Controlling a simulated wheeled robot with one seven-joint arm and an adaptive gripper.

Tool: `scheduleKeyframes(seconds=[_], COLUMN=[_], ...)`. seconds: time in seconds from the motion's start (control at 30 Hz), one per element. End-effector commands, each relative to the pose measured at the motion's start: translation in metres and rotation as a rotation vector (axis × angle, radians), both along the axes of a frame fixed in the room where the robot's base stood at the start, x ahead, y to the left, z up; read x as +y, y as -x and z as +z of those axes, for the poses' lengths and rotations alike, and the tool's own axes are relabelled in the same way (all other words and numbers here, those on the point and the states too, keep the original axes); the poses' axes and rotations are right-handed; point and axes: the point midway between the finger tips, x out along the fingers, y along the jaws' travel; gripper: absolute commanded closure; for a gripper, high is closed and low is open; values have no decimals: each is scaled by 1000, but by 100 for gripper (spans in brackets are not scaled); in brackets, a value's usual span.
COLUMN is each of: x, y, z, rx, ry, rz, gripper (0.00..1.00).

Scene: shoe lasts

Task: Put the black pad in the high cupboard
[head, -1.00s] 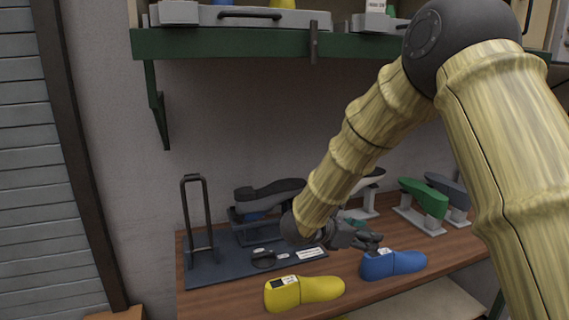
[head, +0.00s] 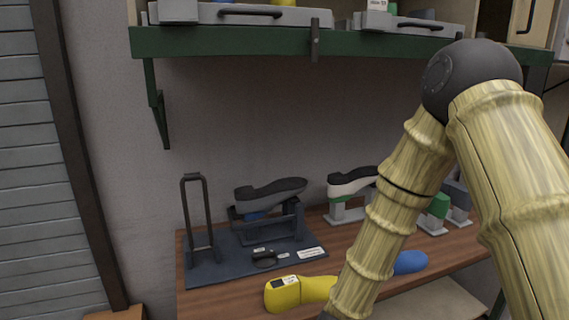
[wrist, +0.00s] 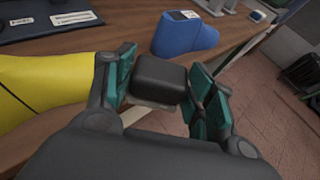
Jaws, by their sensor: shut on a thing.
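The black pad (wrist: 158,80) is a small dark block with rounded edges, seen in the wrist view. My gripper (wrist: 163,74) is shut on it, with a teal finger pad on each side. It is held near the table's front edge, with floor showing to the right. In the head view, my gripper is out of sight below the bottom edge. A pale cupboard door (head: 530,18) with a dark handle shows at the top right, above the green shelf. Its lower part shows; the rest is cut off by the frame.
A yellow last (head: 285,295) and a blue last (head: 411,262) lie on the wooden table (head: 235,300). Behind are a dark stand with a black last (head: 270,194) and several other lasts. The green shelf (head: 230,41) overhangs the table and carries grey cases (head: 265,16).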

Motion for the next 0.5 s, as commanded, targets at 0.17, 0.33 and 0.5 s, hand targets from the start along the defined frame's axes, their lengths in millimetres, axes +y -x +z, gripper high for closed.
scheduleKeyframes(seconds=[0.17, 0.33, 0.5], x=[4, 8, 13], y=[16, 28, 38], z=[-26, -48, -65], rx=[4, 3, 1], ry=[-2, -3, -2], rz=[135, 257, 361], gripper=[74, 74, 74])
